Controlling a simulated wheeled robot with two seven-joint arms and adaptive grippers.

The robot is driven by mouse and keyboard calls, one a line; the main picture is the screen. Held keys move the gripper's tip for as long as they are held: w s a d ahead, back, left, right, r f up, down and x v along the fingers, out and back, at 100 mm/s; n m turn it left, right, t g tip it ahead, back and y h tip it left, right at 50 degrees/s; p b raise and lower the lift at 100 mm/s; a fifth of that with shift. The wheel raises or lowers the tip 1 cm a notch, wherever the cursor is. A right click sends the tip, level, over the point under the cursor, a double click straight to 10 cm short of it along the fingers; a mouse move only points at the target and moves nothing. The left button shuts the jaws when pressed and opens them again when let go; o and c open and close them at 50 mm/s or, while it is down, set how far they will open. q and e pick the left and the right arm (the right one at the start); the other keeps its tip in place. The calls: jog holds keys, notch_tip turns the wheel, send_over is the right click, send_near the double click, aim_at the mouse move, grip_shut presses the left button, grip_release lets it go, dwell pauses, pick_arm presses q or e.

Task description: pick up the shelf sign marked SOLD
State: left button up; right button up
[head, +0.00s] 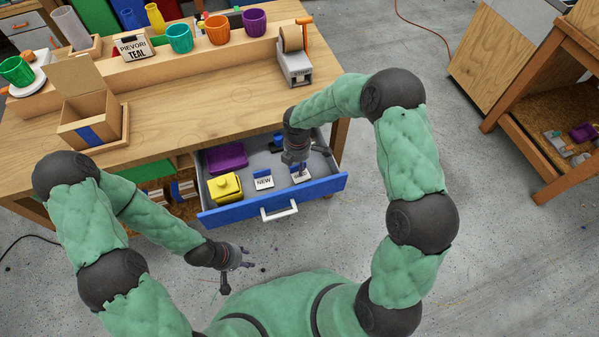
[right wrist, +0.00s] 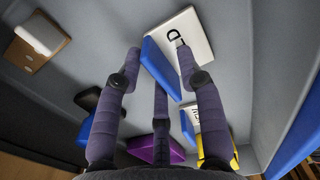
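A white sign (right wrist: 190,40) with a blue part lies under my right gripper in the open drawer. Only a letter D shows on it, the rest being hidden by a finger. It also shows in the head view as a small white sign (head: 301,175). My right gripper (right wrist: 158,62) points down into the drawer, its fingers spread, with the sign just beyond the fingertips. I cannot tell whether they touch it. In the head view the right gripper (head: 300,163) partly covers the sign. My left gripper (head: 236,272) hangs in front of the drawer, open and empty.
The blue-fronted drawer (head: 225,217) also holds a sign marked NEW (head: 263,183), a yellow container (head: 225,188), a purple bin (head: 227,157) and small dark items. On the bench stand an open cardboard box (head: 90,125), a PIEVORI TEAL sign (head: 133,48), several cups and a tape dispenser (head: 294,62).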

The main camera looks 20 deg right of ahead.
grip_shut()
jog(key=shift+r, duration=0.1)
